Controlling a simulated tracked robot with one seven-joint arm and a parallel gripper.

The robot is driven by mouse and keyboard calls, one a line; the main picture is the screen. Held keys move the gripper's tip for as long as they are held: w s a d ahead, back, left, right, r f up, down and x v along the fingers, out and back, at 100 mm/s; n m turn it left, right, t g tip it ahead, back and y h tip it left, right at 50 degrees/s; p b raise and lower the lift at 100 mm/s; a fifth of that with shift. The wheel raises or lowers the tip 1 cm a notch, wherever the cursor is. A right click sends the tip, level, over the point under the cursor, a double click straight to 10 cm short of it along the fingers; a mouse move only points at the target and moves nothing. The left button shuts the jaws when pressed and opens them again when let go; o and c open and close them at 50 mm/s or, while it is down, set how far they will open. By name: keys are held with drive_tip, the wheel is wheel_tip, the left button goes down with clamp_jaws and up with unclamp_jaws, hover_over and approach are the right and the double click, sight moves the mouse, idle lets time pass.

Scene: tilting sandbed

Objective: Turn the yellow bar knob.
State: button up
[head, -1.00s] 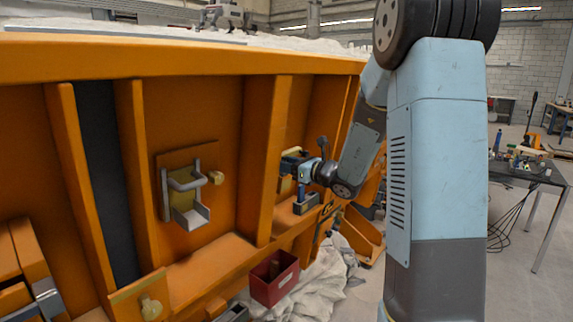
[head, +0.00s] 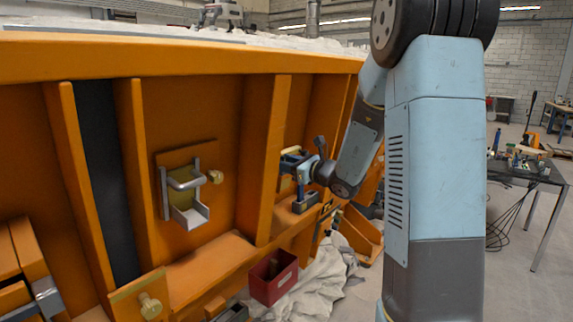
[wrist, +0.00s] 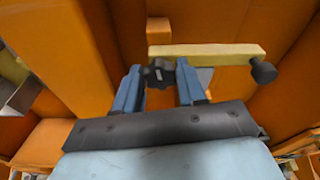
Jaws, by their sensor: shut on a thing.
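The yellow bar knob (wrist: 225,52) shows in the wrist view as a yellow bar lying nearly level across the orange panel. A dark lobed hub (wrist: 160,73) sits near its left part and a black ball (wrist: 263,71) at its right end. My gripper (wrist: 160,82) has its two blue fingers on either side of the dark hub, shut on the knob. In the head view my gripper (head: 291,166) is in the recess right of an upright orange rib, and the knob there is largely hidden.
An upright orange rib (head: 263,160) stands just left of my gripper. Further left, a metal bracket (head: 187,215) and a pale knob (head: 215,177) stick out. A red bin (head: 273,282) sits below. A cluttered table (head: 535,175) stands right, with open floor before it.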

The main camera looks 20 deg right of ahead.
drive_tip(key=o, duration=0.7)
drive_tip(key=shift+c, duration=0.2)
drive_tip(key=shift+s, duration=0.1)
drive_tip(key=v, duration=1.3)
drive_tip(key=shift+s+d, duration=0.25)
drive_tip(key=shift+d, duration=0.05)
drive_tip(key=shift+f, duration=0.1)
